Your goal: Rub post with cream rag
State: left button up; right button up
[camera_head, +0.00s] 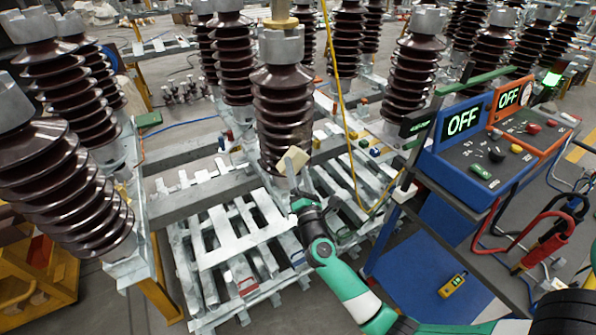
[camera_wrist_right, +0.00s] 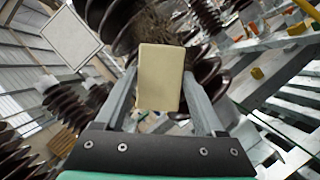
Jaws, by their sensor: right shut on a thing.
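The post, a dark brown ribbed insulator (camera_head: 283,105) with a grey metal cap, stands upright near the middle of the head view. My right gripper (camera_head: 293,178) is shut on the cream rag (camera_head: 294,158), a small pale block-like piece. The rag is in front of the post's lower ribs; I cannot tell whether it touches them. In the right wrist view the rag (camera_wrist_right: 160,77) sits between the two grey fingers, with brown ribs behind it. My left gripper is not in view.
White slatted pallets (camera_head: 235,245) lie around the post's foot. A blue control box (camera_head: 462,125) reading OFF stands on a cart at the right. A yellow cable (camera_head: 340,90) hangs just right of the post. Other ribbed insulators (camera_head: 70,190) stand around.

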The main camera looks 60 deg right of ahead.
jog(key=shift+w+d+b, duration=0.3)
jog(key=shift+w+d, duration=0.05)
jog(key=shift+w, duration=0.25)
jog(key=s+d, duration=0.2)
jog(key=d, duration=0.1)
jog(key=shift+s, duration=0.2)
jog(key=shift+d, duration=0.15)
